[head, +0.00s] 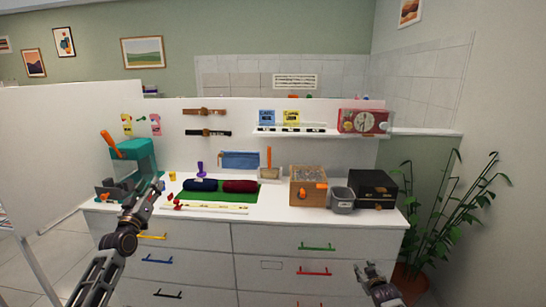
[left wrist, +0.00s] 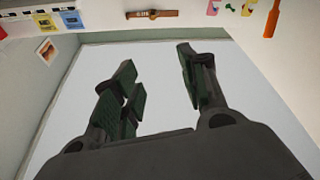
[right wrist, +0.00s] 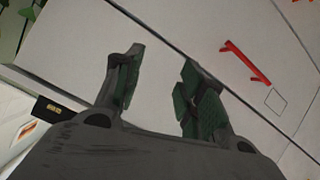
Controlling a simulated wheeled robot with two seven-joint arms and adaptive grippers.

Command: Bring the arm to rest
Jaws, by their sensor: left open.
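My left gripper (head: 156,188) is raised in front of the left part of the white dresser top, its arm coming up from the lower left. In the left wrist view its two fingers (left wrist: 152,72) stand apart with nothing between them. My right gripper (head: 366,268) is lower, in front of the drawers at the right. In the right wrist view its fingers (right wrist: 160,72) are also apart and empty, with a plain drawer front behind them. Whether either gripper touches the dresser is not clear, but no contact shows.
The dresser top (head: 275,203) carries a green mat (head: 222,197) with dark blue and dark red rolls, a wooden box (head: 308,186), a grey bin (head: 342,200), a black case (head: 373,189) and a teal machine (head: 136,154). A potted plant (head: 440,215) stands at the right.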

